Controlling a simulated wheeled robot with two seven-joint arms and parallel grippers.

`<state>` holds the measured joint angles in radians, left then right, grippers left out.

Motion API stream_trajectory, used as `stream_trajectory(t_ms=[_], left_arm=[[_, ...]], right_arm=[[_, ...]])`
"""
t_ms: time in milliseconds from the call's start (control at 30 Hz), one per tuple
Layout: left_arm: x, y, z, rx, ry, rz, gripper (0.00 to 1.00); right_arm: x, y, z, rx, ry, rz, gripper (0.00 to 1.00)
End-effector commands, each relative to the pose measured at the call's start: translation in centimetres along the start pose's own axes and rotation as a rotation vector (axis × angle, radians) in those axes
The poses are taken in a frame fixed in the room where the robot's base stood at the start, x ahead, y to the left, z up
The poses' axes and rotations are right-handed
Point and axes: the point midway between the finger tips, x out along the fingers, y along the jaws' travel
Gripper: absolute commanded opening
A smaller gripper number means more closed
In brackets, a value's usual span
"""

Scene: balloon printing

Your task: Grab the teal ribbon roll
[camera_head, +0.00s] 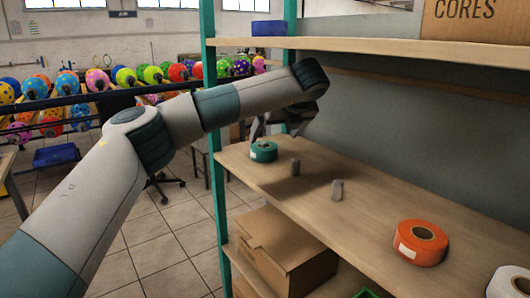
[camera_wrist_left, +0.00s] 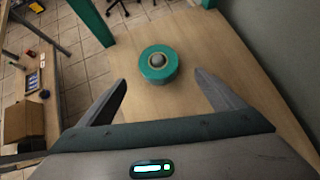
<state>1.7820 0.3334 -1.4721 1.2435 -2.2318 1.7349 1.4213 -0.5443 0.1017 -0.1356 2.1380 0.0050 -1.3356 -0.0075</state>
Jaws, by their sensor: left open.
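The teal ribbon roll (camera_head: 263,153) lies flat on the wooden middle shelf, close to the shelf's front left corner. In the left wrist view the roll (camera_wrist_left: 150,74) shows from above, with a grey round centre. My left gripper (camera_head: 283,128) is open and empty, above the shelf close to the roll. In the left wrist view its two fingers (camera_wrist_left: 160,82) are spread wide, and the roll shows between and just beyond their tips, apart from both. My right gripper is not in view.
An orange roll (camera_head: 421,243) and a white roll (camera_head: 508,283) lie further right. A teal post (camera_head: 210,120) rises at the shelf's left end. An upper shelf (camera_head: 400,48) is overhead; cardboard boxes (camera_head: 285,245) are below.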

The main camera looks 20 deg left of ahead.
Motion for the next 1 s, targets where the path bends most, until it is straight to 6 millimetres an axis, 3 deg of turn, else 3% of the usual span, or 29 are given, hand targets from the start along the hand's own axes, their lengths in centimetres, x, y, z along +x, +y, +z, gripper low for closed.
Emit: stream_trajectory(t_ms=[400,1000], left_arm=[[5.4,0.1,0.1,0.0,0.002,0.002,0.88],[6.6,0.1,0.2,0.0,0.001,0.001,0.88]], right_arm=[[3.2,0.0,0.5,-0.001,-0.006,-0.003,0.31],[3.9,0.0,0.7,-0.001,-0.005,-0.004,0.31]])
